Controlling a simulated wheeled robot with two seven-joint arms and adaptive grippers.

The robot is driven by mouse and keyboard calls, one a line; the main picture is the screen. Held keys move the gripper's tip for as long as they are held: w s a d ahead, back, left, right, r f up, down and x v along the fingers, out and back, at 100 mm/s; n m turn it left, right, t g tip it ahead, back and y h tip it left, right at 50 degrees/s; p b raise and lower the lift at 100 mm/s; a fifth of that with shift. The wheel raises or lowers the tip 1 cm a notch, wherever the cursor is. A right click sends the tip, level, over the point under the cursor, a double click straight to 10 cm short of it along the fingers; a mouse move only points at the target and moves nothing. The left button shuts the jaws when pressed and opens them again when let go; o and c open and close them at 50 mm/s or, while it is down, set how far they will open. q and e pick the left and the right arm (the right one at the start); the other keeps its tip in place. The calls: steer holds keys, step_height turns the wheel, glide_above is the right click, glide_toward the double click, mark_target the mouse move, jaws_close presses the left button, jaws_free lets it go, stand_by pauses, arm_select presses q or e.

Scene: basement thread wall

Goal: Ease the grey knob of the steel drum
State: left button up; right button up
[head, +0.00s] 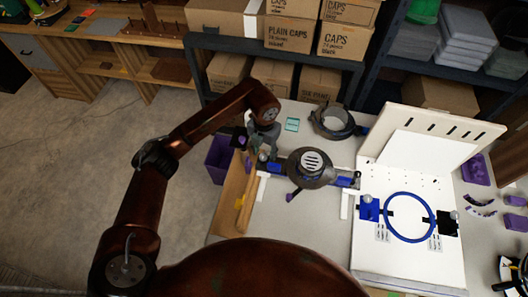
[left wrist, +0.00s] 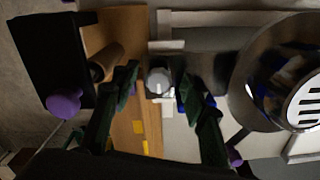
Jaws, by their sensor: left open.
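The steel drum (head: 310,168) is a dark round body with a pale slotted disc on top, on the bench left of the white board. In the left wrist view its shiny side (left wrist: 262,82) fills the right. A small grey knob (left wrist: 158,82) shows left of the drum, between my left fingers; in the head view the knob (head: 262,157) is small and partly hidden. My left gripper (head: 264,148) is open above the knob, and in the wrist view its fingers (left wrist: 158,74) stand either side of it. Contact cannot be told. My right gripper is not in view.
A wooden roller (head: 246,208) lies left of the drum. A dark ring-shaped part (head: 332,122) stands behind it. The white board (head: 400,262) carries a blue ring (head: 388,226). A purple bin (head: 218,160) stands beyond the bench's left edge. Cardboard boxes (head: 288,33) fill shelves behind.

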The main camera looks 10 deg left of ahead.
arm_select(q)
steer(key=c, duration=1.1)
steer(key=shift+r+p, duration=0.1)
steer(key=shift+p, duration=0.2)
jaws_close()
steer(key=shift+r+n+p, duration=0.15)
steer(key=shift+n+p, duration=0.45)
steer(key=shift+n, duration=0.1)
steer(key=n+p, duration=1)
steer(key=shift+s+a+n, duration=0.1)
steer(key=shift+a+n, duration=0.1)
steer(key=shift+n, duration=0.1)
steer(key=n+p, duration=0.3)
steer(key=shift+n, duration=0.3)
steer(key=shift+n+p, duration=0.5)
steer(key=shift+n, duration=0.2)
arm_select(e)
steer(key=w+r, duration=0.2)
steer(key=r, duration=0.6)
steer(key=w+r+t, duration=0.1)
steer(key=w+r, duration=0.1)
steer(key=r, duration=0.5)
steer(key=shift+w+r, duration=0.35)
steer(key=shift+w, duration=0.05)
arm_select(q)
steer(key=shift+f, duration=0.2)
